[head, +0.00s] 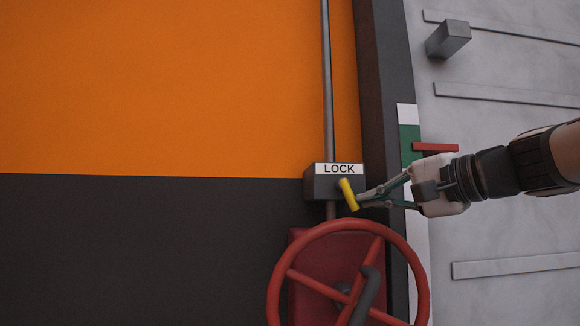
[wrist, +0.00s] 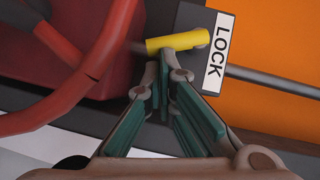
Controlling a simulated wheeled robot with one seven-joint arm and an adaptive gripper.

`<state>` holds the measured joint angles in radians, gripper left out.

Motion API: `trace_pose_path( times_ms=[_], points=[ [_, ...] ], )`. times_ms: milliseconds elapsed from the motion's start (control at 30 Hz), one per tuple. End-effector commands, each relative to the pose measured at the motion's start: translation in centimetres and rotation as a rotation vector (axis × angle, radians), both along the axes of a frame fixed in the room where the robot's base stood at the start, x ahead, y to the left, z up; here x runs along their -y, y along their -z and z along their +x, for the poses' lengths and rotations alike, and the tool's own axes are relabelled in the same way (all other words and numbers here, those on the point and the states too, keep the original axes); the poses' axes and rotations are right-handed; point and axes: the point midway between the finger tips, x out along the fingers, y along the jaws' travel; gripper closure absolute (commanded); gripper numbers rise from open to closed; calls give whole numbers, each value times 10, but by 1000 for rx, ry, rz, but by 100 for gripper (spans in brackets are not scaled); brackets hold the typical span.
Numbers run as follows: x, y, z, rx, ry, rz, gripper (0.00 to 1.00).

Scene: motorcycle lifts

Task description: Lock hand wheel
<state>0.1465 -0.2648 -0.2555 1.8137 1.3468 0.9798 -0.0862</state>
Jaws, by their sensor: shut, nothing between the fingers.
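The red hand wheel (head: 346,226) is at the bottom of the head view, partly cut off by the frame edge; its rim also shows at the left of the wrist view (wrist: 98,62). Just above it is a dark lock box (head: 319,187) with a white LOCK label (head: 340,169). A yellow lever (head: 348,194) sticks out from the box, slightly tilted from upright in the head view. My gripper (wrist: 171,66) is shut and empty, its fingertips right at the yellow lever (wrist: 177,42). I cannot tell whether they touch it.
A grey rod (head: 327,80) runs up from the lock box along an orange and dark panel (head: 180,80). A grey wall (head: 490,190) with raised strips and a protruding block (head: 448,38) is at the right. A red bar (head: 435,147) sits close to my wrist.

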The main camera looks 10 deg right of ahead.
Motion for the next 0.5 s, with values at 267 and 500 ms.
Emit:
trace_pose_path(
  times_ms=[267,500],
  points=[
    [-1,4,0,0,0,54,100],
    [-2,6,1,0,1,92,100]
  ],
)
